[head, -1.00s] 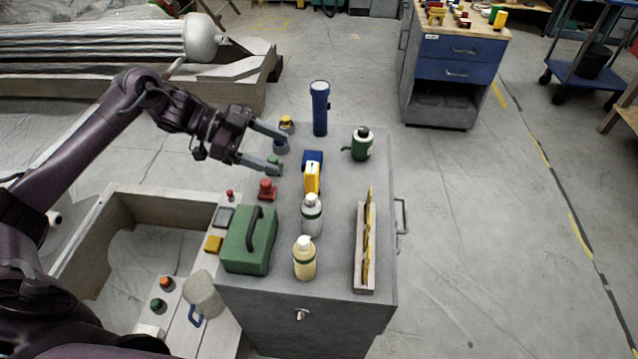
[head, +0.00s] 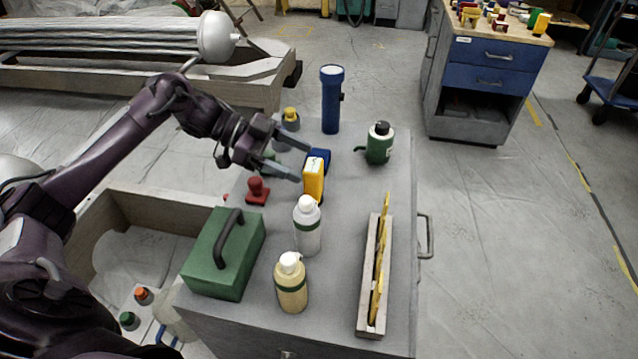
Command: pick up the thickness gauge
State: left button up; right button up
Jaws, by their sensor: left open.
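The thickness gauge appears to be the yellow block-shaped device (head: 314,178) standing on the grey cabinet top, with a blue part (head: 319,156) behind it. My left gripper (head: 294,162) reaches in from the left, open and empty. Its fingertips are just left of the gauge, pointing toward it, with a small gap apparent. Whether a finger touches it cannot be told. My right gripper is out of view.
Around it on the cabinet top (head: 340,235) stand a blue flashlight (head: 331,100), a green-and-white bottle (head: 380,145), a red stamp-like object (head: 257,191), a white bottle (head: 307,228), a cream bottle (head: 291,284), a green case (head: 212,265) and a wooden rack (head: 369,300).

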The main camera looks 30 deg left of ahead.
aim_at(313, 164)
pick_arm(q)
jog(key=x, duration=0.4)
jog(key=shift+d+f, duration=0.2)
jog(key=shift+c, duration=0.3)
jog(key=c, duration=0.9)
jog(key=shift+c, duration=0.9)
jog(key=shift+r, duration=0.15)
